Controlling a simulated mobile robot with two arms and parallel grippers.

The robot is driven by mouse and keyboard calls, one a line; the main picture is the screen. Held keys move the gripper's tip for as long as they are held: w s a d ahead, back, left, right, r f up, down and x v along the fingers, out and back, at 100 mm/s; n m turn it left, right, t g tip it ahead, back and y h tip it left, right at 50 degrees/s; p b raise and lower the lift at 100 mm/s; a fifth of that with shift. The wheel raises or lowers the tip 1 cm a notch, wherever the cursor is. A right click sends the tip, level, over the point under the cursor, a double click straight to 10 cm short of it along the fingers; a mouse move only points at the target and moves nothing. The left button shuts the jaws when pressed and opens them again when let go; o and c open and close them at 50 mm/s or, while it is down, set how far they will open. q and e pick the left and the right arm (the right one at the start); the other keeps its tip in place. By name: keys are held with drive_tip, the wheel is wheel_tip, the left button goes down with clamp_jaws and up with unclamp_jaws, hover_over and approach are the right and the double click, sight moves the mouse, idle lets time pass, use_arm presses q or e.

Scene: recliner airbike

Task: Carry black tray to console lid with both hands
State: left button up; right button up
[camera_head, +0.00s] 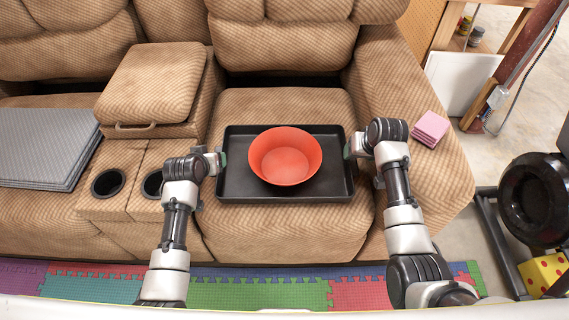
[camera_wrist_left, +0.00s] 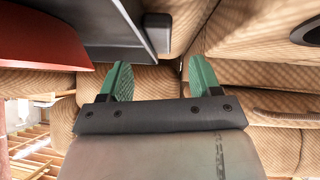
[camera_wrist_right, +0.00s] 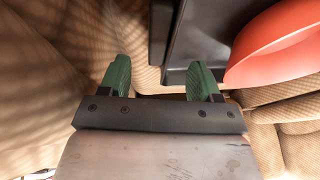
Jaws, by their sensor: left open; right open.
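The black tray (camera_head: 235,188) lies on the right seat of the brown recliner sofa, with an orange-red bowl (camera_head: 284,157) in it. The console lid (camera_head: 150,82) is the padded brown block with a front handle, left of the tray. My left gripper (camera_head: 221,160) is open at the tray's left end; in the left wrist view a tray handle (camera_wrist_left: 157,32) shows ahead, between the green fingers (camera_wrist_left: 162,80). My right gripper (camera_head: 349,149) is open at the right end; in the right wrist view the other handle (camera_wrist_right: 162,32) shows ahead, between its fingers (camera_wrist_right: 160,80). Contact is unclear.
Two cup holders (camera_head: 107,183) are in front of the console lid. A grey folded mat (camera_head: 40,145) lies on the left seat. Pink pads (camera_head: 430,128) rest on the right armrest. A black round-seated item (camera_head: 535,200) stands at far right. The lid's top is clear.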

sight(352, 159)
use_arm(q)
drive_tip(key=shift+x, duration=3.1)
use_arm(e)
drive_tip(key=shift+x, duration=3.1)
use_arm(q)
drive_tip(key=shift+r, duration=0.1)
clamp_jaws()
use_arm(e)
clamp_jaws()
